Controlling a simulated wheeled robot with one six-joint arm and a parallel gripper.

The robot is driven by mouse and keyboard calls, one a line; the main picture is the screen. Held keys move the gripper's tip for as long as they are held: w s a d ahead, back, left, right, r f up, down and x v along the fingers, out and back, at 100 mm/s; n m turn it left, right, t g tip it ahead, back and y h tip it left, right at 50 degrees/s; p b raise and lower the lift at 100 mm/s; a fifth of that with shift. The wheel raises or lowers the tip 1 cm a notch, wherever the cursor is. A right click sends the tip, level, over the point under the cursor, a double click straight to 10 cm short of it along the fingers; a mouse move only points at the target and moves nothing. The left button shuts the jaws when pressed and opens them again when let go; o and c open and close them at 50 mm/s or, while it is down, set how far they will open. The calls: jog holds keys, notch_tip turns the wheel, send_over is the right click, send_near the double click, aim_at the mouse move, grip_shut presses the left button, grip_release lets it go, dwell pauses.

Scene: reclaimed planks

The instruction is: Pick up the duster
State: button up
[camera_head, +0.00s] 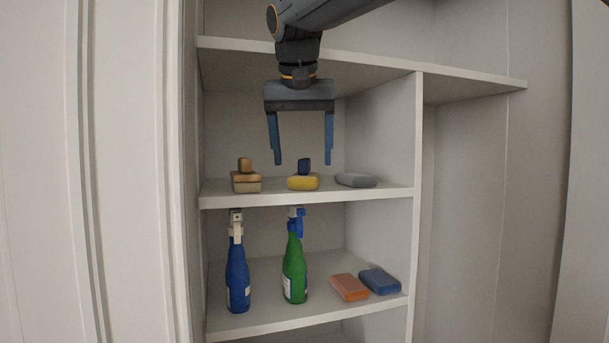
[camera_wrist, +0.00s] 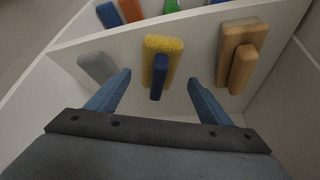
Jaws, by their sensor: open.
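A yellow block with a dark blue grip (camera_head: 304,182) sits on the upper shelf, mid-left. A wooden block with a wooden grip (camera_head: 246,184) stands left of it. Either could be the duster; I cannot tell which from its look. In the wrist view the yellow block (camera_wrist: 163,44) is in the middle, between and beyond the fingertips, and the wooden block (camera_wrist: 240,50) is at the right. My gripper (camera_head: 303,163) is open and empty, pointing down. In the head view its fingers straddle the blue grip; no contact shows.
A grey block (camera_head: 356,180) lies right on the same upper shelf (camera_head: 385,194). Another shelf is above, with a divider (camera_head: 415,150) at the right. Below stand a blue bottle (camera_head: 237,280) and a green bottle (camera_head: 294,270), beside an orange block (camera_head: 349,287) and a blue block (camera_head: 380,281).

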aim_at(305, 167)
jog(key=shift+p+x, duration=0.9)
jog(key=shift+x, duration=1.25)
jog(key=shift+s, duration=0.1)
jog(key=c, duration=1.2)
jog(key=shift+c, duration=0.2)
jog(key=shift+d+r, duration=0.1)
